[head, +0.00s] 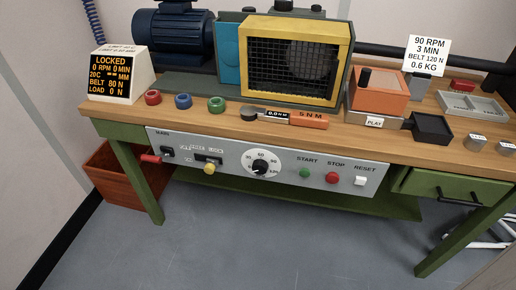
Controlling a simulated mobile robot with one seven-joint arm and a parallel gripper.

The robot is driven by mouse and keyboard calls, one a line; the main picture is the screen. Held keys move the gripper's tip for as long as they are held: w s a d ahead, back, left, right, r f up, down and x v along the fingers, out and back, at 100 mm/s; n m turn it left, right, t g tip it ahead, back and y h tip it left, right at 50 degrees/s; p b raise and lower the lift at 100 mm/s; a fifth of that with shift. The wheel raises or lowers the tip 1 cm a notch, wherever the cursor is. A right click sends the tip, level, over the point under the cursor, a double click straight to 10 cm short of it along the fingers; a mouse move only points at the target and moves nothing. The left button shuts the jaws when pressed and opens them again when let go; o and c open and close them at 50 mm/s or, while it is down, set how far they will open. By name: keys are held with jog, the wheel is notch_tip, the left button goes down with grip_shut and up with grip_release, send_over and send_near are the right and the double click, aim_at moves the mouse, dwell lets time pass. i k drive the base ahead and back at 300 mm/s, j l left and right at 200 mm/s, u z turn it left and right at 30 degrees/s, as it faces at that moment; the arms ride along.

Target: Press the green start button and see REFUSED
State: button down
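The green start button (304,172) sits under the word START on the grey control panel (220,178) along the bench front. The red stop button (331,177) and the white reset switch (360,181) are to its right. A display box (110,75) at the bench's left end reads LOCKED, 0 RPM, 0 MIN, 20C, BELT 80 N, LOAD 0 N in orange letters; the word REFUSED does not show. A dial (261,163) is left of the start button. Nothing visible touches the button. My gripper is not in view.
The wooden bench (230,125) carries a blue motor (173,38), a yellow mesh guard (295,60), coloured rings and an orange block (379,92). A sign (429,55) reads 90 RPM, 3 MIN, BELT 120 N, 0.6 KG. A yellow knob (209,168) protrudes from the panel. The floor ahead is clear.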

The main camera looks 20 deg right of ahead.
aim_at(304, 173)
jog(key=z, duration=1)
